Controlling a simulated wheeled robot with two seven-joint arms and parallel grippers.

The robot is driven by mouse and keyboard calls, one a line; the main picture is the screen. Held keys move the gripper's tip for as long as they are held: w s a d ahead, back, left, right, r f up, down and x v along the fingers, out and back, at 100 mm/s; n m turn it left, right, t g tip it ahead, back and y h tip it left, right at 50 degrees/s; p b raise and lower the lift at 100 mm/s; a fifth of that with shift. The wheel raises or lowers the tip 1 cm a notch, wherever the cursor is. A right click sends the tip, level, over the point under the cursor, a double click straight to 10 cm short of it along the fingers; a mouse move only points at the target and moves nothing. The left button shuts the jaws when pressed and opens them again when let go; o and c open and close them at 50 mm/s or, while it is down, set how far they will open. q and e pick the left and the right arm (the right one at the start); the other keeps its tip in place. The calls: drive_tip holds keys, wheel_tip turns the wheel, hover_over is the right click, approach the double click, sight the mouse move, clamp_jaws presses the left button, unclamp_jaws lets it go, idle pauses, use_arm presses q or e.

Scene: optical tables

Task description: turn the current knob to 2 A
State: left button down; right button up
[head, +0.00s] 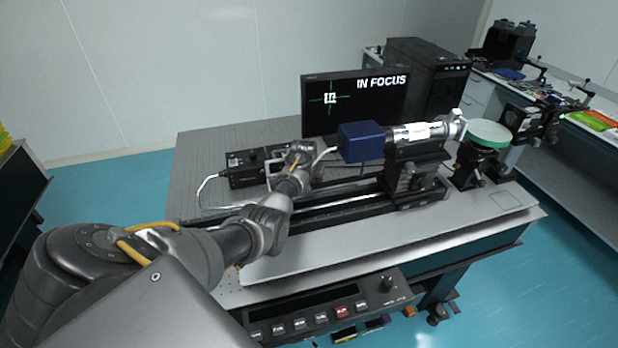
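My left arm reaches in from the left across the optical table. Its gripper (300,154) is beside the right end of a small black box (243,176) with knob-like parts, near the table's back left. The fingers are too small and partly hidden, so I cannot tell whether they are open or touch anything. A black front panel (318,317) with a row of buttons, one red, is below the table's front edge. It has a round black knob (387,283) at its right end. No current label or 2 A mark is readable on either unit. My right gripper is not in view.
A monitor (355,101) reading "IN FOCUS" stands at the back. A blue box (361,142) and a silver-white tube (421,132) sit on a rail right of my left gripper. A green-rimmed disc (489,132) is further right. The table's back left (206,150) is clear.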

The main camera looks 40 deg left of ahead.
use_arm(q)
drive_tip(key=shift+m, duration=0.6)
drive_tip(key=c, duration=1.5)
unclamp_jaws()
drive_tip(key=shift+r, duration=0.1)
drive_tip(key=b+v, duration=0.1)
drive_tip(key=v, duration=0.9)
drive_tip(key=shift+s+a+r, duration=0.15)
drive_tip(key=shift+s+r, duration=0.05)
drive_tip(key=shift+r, duration=0.15)
